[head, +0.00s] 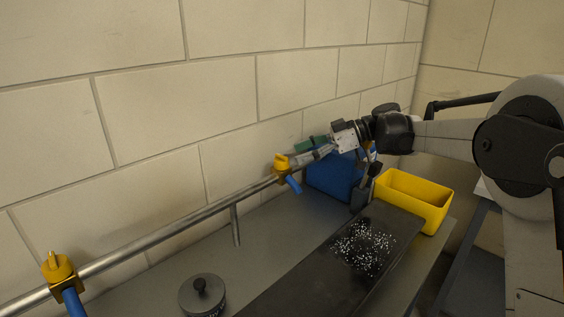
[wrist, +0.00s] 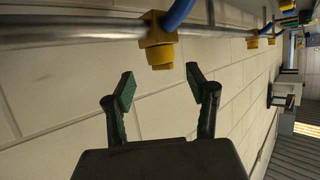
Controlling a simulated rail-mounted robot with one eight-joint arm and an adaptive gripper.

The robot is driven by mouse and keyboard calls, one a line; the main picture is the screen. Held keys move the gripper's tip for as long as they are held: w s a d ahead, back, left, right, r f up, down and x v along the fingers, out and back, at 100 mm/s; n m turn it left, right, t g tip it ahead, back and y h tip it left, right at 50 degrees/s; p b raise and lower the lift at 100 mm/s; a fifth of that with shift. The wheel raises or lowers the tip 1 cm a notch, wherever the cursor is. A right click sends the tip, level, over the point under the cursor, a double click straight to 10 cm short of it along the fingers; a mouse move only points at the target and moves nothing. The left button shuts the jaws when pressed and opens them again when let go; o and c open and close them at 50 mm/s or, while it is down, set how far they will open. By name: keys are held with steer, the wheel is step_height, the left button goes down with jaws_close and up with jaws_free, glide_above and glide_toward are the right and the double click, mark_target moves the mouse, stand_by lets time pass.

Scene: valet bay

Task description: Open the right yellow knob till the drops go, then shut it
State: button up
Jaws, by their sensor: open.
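The right yellow knob (head: 281,162) sits on the metal pipe (head: 180,222), with a short blue spout below it. In the wrist view, a yellow knob (wrist: 158,45) shows close ahead, just beyond the fingertips and roughly centred between them. My gripper (head: 304,151) is just right of the right knob in the head view. In the wrist view, my gripper (wrist: 161,84) is open and empty, its green pads apart and no contact with the knob visible. White drops or specks (head: 362,246) lie on a dark mat (head: 285,290).
Another yellow knob (head: 58,270) with a blue spout is on the pipe at lower left. A dark lidded pot (head: 202,297) stands on the bench. A blue bin (head: 330,178) and a yellow bin (head: 425,209) stand at right. The block wall (head: 170,120) runs close behind the pipe.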

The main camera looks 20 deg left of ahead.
mark_target(281, 159)
steer(key=x, duration=0.6)
steer(key=shift+s+a, duration=0.2)
steer(key=c, duration=1.2)
steer(key=shift+m+t, duration=0.3)
steer(key=shift+t, duration=0.1)
steer(key=m+t, duration=0.5)
steer(key=t, duration=0.1)
steer(key=shift+s+b, duration=0.1)
steer(key=shift+b, duration=0.3)
steer(key=m+t, duration=0.3)
steer(key=shift+h, duration=0.4)
steer(key=shift+m+t+h, duration=1.1)
steer(key=shift+m+t, duration=0.6)
steer(key=shift+h, duration=0.3)
